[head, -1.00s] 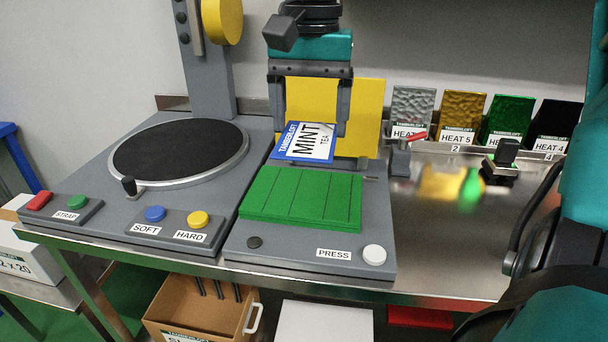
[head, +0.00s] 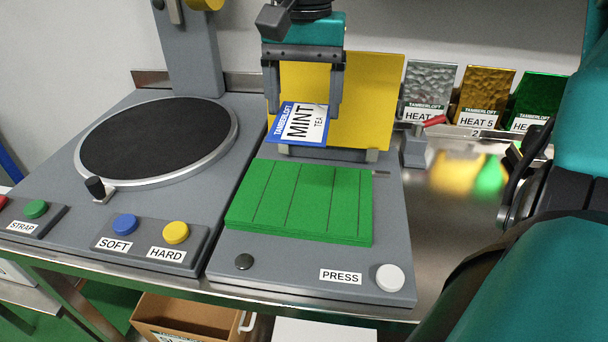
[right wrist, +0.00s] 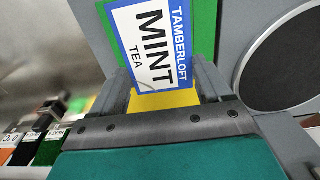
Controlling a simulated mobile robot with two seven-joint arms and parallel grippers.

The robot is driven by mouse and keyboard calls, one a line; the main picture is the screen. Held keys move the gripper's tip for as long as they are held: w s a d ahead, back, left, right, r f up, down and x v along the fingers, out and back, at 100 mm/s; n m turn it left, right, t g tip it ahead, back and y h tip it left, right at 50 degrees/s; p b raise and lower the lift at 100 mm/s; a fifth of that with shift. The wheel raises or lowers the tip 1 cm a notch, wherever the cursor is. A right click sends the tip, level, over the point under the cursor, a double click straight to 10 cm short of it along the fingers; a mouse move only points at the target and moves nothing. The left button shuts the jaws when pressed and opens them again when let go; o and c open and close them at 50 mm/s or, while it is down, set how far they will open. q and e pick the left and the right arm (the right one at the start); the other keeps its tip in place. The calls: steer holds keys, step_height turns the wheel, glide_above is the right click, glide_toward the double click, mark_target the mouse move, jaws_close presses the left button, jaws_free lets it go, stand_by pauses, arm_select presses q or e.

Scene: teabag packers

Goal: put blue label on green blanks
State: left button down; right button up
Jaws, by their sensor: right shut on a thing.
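The blue label (head: 293,135) is a white card with a blue border reading MINT TEA. My right gripper (head: 304,108) comes down from the top and is shut on it. The label is tilted, behind the green blanks (head: 300,205) in the head view and apart from them in the picture. The blanks are a flat green stack with dark dividing lines, lying on the grey press bed. In the right wrist view, the label (right wrist: 152,45) fills the space between my right fingers (right wrist: 165,85), with green blanks (right wrist: 204,35) partly hidden behind it. My left gripper is not in view.
A yellow plate (head: 375,95) stands upright behind my right gripper. A white PRESS button (head: 389,277) is at the front. A round black turntable (head: 155,140) is at left. Silver (head: 428,85), gold (head: 487,95) and green sample plates (head: 540,98) stand at back right, beside a red-handled lever (head: 433,121).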

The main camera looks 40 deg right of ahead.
steer(key=b, duration=0.2)
glide_above(304, 196)
step_height(304, 196, down, 11)
steer(key=shift+s+r, duration=0.1)
steer(key=shift+r, duration=0.1)
steer(key=shift+f, duration=0.5)
step_height(304, 196, down, 3)
steer(key=shift+f+b, duration=0.2)
steer(key=shift+b, duration=0.4)
steer(key=shift+f, duration=0.45)
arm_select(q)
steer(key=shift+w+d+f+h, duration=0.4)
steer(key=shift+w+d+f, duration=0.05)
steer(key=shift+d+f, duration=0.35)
arm_select(e)
steer(key=o, duration=0.9)
steer(key=shift+o, duration=0.2)
